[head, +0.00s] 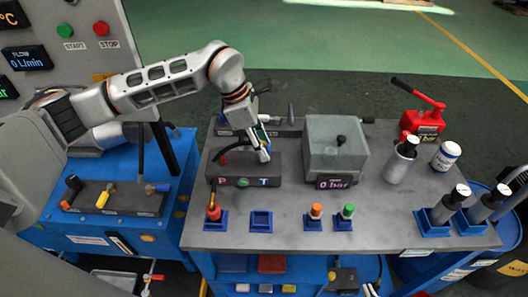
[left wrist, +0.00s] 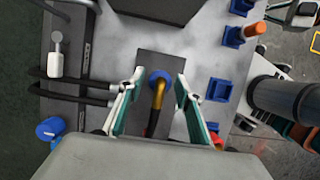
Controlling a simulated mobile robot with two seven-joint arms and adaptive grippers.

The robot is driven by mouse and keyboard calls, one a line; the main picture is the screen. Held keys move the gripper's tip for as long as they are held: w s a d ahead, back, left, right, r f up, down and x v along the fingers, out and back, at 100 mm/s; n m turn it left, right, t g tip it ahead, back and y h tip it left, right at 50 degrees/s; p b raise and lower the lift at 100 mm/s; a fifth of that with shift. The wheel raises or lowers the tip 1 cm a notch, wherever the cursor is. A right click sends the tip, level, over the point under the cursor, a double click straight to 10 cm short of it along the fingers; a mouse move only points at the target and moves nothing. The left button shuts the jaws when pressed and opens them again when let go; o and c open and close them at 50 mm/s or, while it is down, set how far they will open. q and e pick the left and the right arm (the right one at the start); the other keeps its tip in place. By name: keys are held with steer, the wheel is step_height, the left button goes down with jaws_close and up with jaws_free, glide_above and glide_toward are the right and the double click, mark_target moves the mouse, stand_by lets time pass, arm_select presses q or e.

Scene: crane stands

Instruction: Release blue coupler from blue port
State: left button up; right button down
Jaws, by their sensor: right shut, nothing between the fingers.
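The blue coupler (left wrist: 160,76) sits at the dark port block in the left wrist view, with a bent yellow and black piece (left wrist: 157,102) running from it. The port block (head: 230,169) carries P, O and T marks on its front in the head view. My left gripper (head: 262,145) is above the block's right end. In the left wrist view my left gripper (left wrist: 158,92) is open, one finger on each side of the coupler with visible gaps. The blue port is hidden under the coupler. My right gripper (head: 508,186) is at the far right edge, shut and empty, partly cut off.
A grey box (head: 336,148) stands right of the block. Blue holders line the front edge; one holder (head: 261,222) is empty, others hold red, orange and green-topped couplers. Bottles and a red hand pump (head: 424,122) stand at right.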

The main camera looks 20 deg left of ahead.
arm_select(q)
jaws_close()
steer(key=shift+r, duration=0.15)
steer(key=shift+r, duration=0.1)
steer(key=shift+r+p, duration=1.7)
steer(key=shift+r, duration=0.65)
